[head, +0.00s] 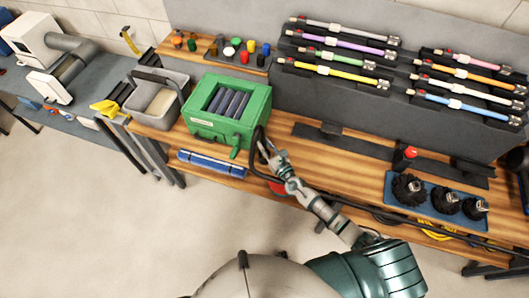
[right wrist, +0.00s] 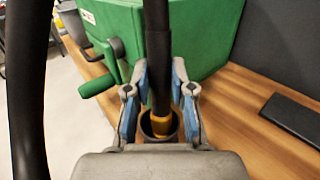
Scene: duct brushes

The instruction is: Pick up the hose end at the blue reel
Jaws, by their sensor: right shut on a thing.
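My right gripper (head: 264,150) is at the front edge of the wooden bench, just right of the green box (head: 228,110). In the right wrist view its blue-padded fingers (right wrist: 158,98) are shut on a black hose end (right wrist: 158,65). The hose end stands upright between the fingers, with a yellow band (right wrist: 160,124) and a dark round cuff below it. The black hose also loops beside the gripper in the head view (head: 251,160). A thick dark length of hose (right wrist: 26,90) passes close at the left. I cannot make out a blue reel. My left gripper is not in view.
The green box's crank handle (right wrist: 97,86) is close to the right gripper. A grey bin (head: 157,98) stands left of the box. A blue tray (head: 398,213) with round black brushes is at the right. Coloured rods lie on the sloped rack (head: 340,110) behind. Bare wood lies right of the box.

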